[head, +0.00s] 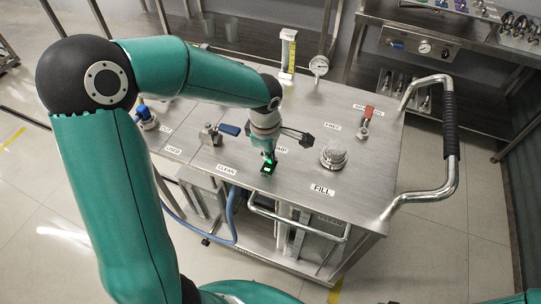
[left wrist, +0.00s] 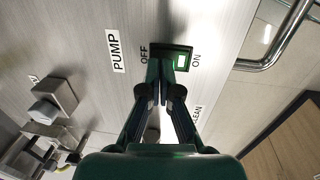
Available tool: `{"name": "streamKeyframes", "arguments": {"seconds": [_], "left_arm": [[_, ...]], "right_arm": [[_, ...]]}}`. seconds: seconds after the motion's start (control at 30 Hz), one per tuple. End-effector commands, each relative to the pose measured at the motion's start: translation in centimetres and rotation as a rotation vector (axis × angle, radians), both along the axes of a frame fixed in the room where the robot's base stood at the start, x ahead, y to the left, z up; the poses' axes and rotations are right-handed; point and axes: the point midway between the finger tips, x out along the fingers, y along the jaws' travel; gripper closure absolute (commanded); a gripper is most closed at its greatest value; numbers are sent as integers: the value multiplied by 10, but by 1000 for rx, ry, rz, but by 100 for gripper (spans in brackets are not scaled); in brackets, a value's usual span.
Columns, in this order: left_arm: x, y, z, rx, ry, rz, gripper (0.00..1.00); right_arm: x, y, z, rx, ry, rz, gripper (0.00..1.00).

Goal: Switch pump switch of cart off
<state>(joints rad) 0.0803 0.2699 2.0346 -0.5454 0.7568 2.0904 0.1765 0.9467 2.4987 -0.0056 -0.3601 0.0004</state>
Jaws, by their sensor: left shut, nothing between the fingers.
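The pump switch (head: 267,170) is a dark green rocker with a lit green part, set in the steel top of the cart (head: 300,105). In the left wrist view the switch (left wrist: 181,55) sits between the labels OFF, on its left, and ON, on its right, near the PUMP label (left wrist: 117,51). A pale lit mark shows on its ON side. My left gripper (head: 269,156) is shut and empty, pointing down at the switch. In the left wrist view its fingertips (left wrist: 163,82) reach the switch's near edge; I cannot tell whether they touch it. My right gripper is not in view.
A blue-handled valve (head: 229,129) stands left of my gripper. A round cap (head: 333,157) by the FILL label and a red-handled valve (head: 366,118) stand right. A gauge (head: 319,68) and yellow level tube (head: 288,52) are behind. A push handle (head: 450,125) is at right.

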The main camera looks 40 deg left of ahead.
Motion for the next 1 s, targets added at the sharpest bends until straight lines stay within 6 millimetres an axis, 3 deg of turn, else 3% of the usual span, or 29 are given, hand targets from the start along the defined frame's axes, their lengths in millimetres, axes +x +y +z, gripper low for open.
{"name": "streamKeyframes", "arguments": {"seconds": [1.0], "left_arm": [[-1, 1, -13, -10, 50, 1, 100]], "right_arm": [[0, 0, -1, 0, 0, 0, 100]]}}
